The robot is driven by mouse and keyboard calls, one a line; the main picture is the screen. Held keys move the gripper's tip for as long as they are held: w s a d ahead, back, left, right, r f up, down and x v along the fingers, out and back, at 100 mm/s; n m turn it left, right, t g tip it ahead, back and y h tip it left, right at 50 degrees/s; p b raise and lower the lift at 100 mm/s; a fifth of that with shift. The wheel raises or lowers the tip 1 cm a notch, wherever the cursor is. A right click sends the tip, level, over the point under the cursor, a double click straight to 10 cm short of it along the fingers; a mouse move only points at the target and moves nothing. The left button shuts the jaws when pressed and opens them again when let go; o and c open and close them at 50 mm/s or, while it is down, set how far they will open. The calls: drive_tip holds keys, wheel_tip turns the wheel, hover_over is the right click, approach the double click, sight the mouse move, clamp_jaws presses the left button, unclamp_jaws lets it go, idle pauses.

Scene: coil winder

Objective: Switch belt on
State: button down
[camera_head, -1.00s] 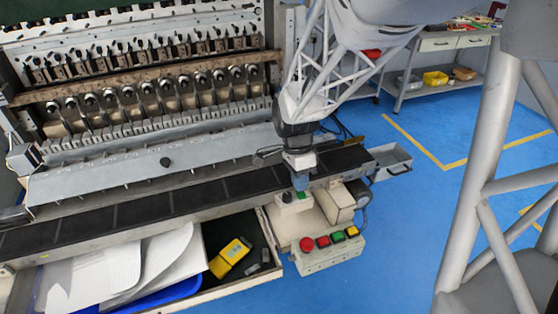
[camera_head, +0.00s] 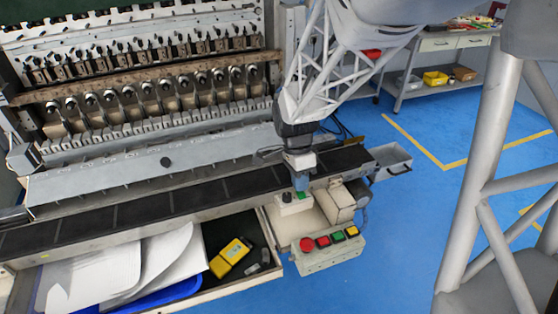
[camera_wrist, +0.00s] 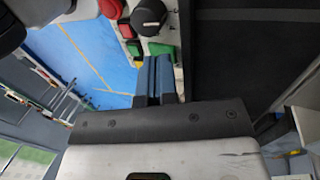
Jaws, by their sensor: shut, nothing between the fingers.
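The dark belt (camera_head: 200,197) runs along the front of the machine. At its front edge, near the right end, sits a small pale switch box (camera_head: 291,206) with a black knob (camera_head: 287,197) and a green button (camera_head: 302,195). My gripper (camera_head: 301,189) points down right over the green button, shut and empty. In the wrist view the blue fingertips (camera_wrist: 157,60) are together, at or just above the green button (camera_wrist: 161,48); contact cannot be told. The black knob (camera_wrist: 148,16) is just beyond them.
A lower control box (camera_head: 330,257) with a red mushroom button (camera_head: 307,244) and red, green and yellow buttons stands in front. An open drawer (camera_head: 265,275) with papers and a yellow device (camera_head: 230,257) is to the left. Blue floor is free to the right.

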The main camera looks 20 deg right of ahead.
drive_tip(key=shift+f, duration=0.6)
idle(0.6)
drive_tip(key=shift+r, duration=3.55)
drive_tip(key=shift+s+a+r+n, duration=0.15)
drive_tip(key=shift+s+r+n, duration=0.1)
drive_tip(key=shift+r+n, duration=0.05)
drive_tip(key=s+a+r+n+t, duration=0.3)
drive_tip(key=s+r+n, duration=0.2)
drive_tip(key=s+n, duration=0.2)
drive_tip(key=s+a+r+n+t, duration=0.3)
drive_tip(key=s+n, duration=0.4)
drive_tip(key=n, duration=0.3)
drive_tip(key=shift+v, duration=0.85)
